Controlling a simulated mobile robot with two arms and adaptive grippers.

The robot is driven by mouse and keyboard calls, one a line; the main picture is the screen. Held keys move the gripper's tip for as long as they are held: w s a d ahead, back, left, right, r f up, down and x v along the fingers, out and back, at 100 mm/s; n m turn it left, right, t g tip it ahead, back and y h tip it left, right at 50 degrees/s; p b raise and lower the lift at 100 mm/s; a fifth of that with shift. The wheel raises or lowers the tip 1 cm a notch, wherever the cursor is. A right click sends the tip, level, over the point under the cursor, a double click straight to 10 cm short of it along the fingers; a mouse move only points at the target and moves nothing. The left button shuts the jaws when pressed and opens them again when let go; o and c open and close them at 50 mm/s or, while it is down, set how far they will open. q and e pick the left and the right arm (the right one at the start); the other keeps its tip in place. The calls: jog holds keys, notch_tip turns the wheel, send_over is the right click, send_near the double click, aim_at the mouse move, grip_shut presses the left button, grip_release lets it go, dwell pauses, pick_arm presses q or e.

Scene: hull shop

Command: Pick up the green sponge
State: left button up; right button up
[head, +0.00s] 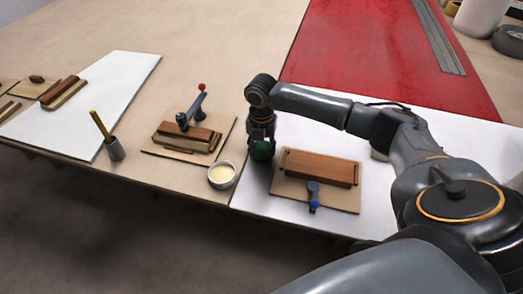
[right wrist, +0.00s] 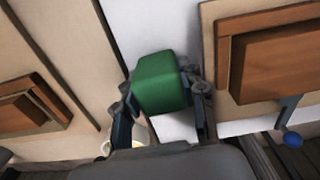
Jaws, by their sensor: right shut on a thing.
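The green sponge (right wrist: 158,82) is between the two fingers of my right gripper (right wrist: 165,105) in the right wrist view. The fingers are shut on its sides. In the head view the sponge (head: 262,151) shows just below my right gripper (head: 261,138), over the left part of the white sheet, between two wooden fixtures. I cannot tell whether it touches the sheet or is a little above it. My left gripper is not in the head view.
A board with a wooden block and blue-knobbed clamp (head: 316,185) is close on the right. A red-knobbed clamp fixture (head: 186,137), a bowl of pale liquid (head: 222,176) and a cup with a brush (head: 115,149) stand left. Red sheet (head: 370,50) lies behind.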

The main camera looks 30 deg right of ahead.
aim_at(261, 144)
jog(key=shift+r, duration=0.45)
notch_tip(261, 144, up, 2)
jog(key=shift+w+r, duration=0.1)
jog(key=shift+r, duration=0.1)
jog(key=s+a+r, duration=0.8)
jog(key=s+r, duration=0.1)
jog(key=s, duration=0.2)
jog(key=shift+s+a+r, duration=0.2)
jog(key=shift+r, duration=0.15)
